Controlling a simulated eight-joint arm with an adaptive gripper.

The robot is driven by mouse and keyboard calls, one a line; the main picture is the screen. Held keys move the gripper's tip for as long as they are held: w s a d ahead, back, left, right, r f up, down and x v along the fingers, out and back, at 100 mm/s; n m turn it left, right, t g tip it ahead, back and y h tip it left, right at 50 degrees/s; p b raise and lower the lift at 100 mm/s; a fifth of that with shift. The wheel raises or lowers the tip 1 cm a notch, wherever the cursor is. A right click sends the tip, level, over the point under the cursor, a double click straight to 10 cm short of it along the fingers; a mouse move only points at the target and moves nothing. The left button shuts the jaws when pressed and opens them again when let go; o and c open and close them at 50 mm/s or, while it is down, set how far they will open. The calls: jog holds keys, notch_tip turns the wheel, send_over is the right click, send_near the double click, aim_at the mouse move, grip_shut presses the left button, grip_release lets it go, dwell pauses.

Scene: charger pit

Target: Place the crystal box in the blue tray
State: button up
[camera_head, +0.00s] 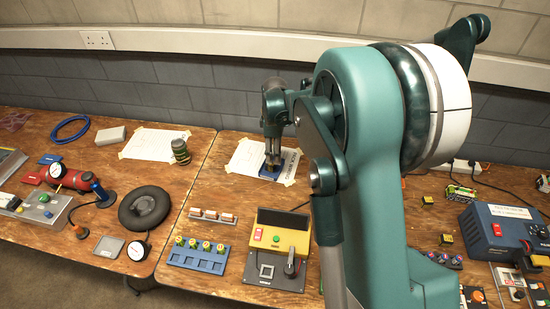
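A small blue tray (266,175) lies on a white paper sheet (287,172) at the back of the right-hand table. My gripper (272,162) points down just above this tray, its fingertips at or over it. The fingers look close together, but the gap between them is too small to tell whether they hold anything. I cannot pick out the crystal box for certain; it may be hidden at the fingertips.
A rack with several small pale blocks (213,216), a blue rack with several yellow-green cylinders (198,256) and a yellow-and-black switch box (278,240) stand nearer. A black ring (144,207) and dark can (180,151) are left. A blue power unit (500,233) is right. My arm hides the middle right.

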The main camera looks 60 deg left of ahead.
notch_tip(320, 180, up, 7)
jog(key=p, duration=0.1)
jog(key=shift+r, duration=0.2)
dwell(0.6)
dwell(0.5)
